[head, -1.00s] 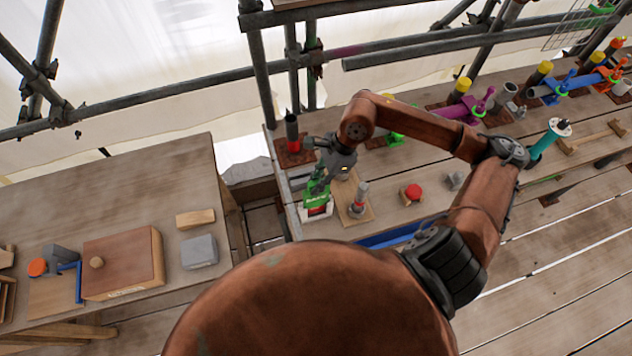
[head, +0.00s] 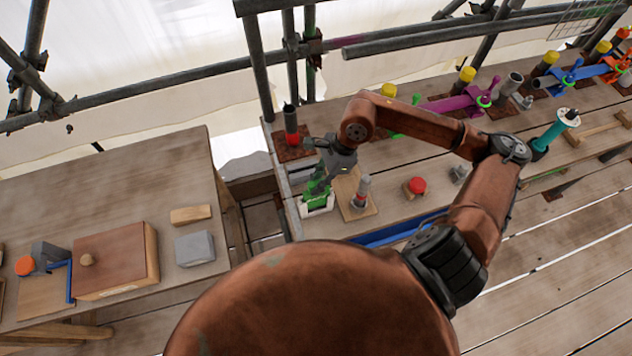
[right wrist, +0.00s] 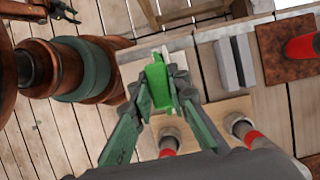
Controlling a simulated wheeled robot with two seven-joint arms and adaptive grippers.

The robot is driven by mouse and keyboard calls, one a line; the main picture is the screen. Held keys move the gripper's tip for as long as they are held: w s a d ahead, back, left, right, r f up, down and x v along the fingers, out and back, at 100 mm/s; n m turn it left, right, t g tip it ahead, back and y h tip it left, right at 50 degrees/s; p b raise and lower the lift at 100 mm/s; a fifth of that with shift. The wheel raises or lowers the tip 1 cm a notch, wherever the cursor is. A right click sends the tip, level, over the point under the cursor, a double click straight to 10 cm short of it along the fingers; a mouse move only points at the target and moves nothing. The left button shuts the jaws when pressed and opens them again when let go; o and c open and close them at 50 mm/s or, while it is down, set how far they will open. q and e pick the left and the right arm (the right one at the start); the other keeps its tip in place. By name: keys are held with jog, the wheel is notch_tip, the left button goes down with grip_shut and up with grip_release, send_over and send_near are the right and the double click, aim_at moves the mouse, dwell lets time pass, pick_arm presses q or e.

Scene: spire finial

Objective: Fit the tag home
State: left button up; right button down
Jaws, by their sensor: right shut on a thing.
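The green tag (right wrist: 158,84) is between the fingertips of my right gripper (right wrist: 160,92) in the right wrist view. In the head view my right gripper (head: 322,178) is over a white holder (head: 317,209) at the left end of the plank deck. The green tag's lower part is low in or against this holder; its exact seating is hidden by the fingers. The pale holder (right wrist: 146,63) also shows beside the tag in the right wrist view. A small dark claw at that view's top left looks like my left gripper (right wrist: 62,10); its jaw state is unclear.
A grey post with a red band (head: 361,192) stands on a wooden board just right of the holder. A red-banded tube (head: 291,130) stands behind it. A red-capped block (head: 415,187) lies to the right. A wooden bench (head: 110,190) stands left, across a gap.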

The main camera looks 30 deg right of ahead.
jog(key=shift+f+b, duration=1.55)
jog(key=shift+f, duration=0.35)
jog(key=c, duration=1.8)
grip_release()
jog(key=shift+o, duration=0.4)
jog(key=o, duration=0.5)
jog(key=shift+o, duration=0.2)
jog(key=shift+r, duration=0.1)
jog(key=shift+p+v, duration=1.75)
jog(key=shift+v, duration=2.7)
